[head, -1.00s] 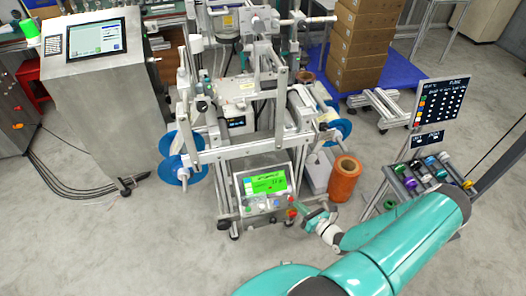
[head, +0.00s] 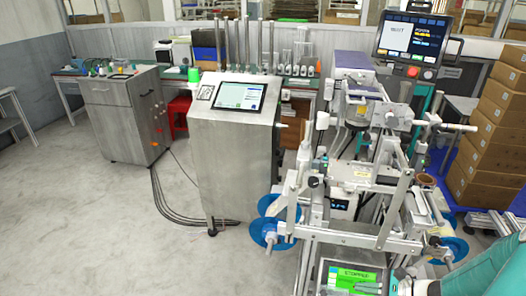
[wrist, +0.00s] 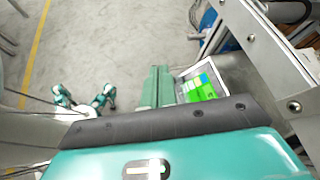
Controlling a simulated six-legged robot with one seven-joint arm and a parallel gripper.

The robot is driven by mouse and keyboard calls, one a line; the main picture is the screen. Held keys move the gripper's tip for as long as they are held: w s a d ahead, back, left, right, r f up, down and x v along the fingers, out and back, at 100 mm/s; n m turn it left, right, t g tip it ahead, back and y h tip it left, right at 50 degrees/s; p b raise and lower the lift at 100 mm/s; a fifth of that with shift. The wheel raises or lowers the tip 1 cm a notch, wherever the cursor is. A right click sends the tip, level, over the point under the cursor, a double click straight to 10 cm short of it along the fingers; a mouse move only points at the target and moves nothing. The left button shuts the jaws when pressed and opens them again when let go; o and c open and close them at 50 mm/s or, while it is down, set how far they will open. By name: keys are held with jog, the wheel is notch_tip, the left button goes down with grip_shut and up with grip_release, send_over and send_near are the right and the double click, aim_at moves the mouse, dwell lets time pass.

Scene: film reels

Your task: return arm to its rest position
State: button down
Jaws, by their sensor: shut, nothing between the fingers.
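In the wrist view my gripper's two green fingers (wrist: 157,87) are together and empty, beyond the dark edge of the teal wrist housing (wrist: 160,150). A small control panel with a lit green screen (wrist: 201,88) shows just right of the fingers. I cannot tell the gap between them. The same panel's green screen (head: 352,277) shows at the bottom of the head view, on the reel machine.
The reel machine's metal frame (head: 352,238), with blue reels (head: 268,232), stands close on the right. A steel console (head: 236,160) stands behind left, with cables on the floor. Stacked cartons (head: 492,150) are at far right. The floor (head: 110,235) at left is clear.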

jog(key=s+a+r+n+h, duration=0.3)
jog(key=r+n, duration=0.4)
jog(key=r, duration=0.3)
jog(key=s+a+r+n+h, duration=0.4)
jog(key=a+r+n, duration=0.3)
jog(key=r, duration=0.3)
jog(key=s+a+r+n+g+h, duration=0.1)
jog(key=s+a+r+n+h, duration=0.2)
jog(key=a+r+n, duration=0.4)
notch_tip(320, 180, up, 4)
jog(key=shift+s+r+h, duration=0.1)
jog(key=shift+s+h, duration=0.2)
jog(key=shift+s, duration=0.5)
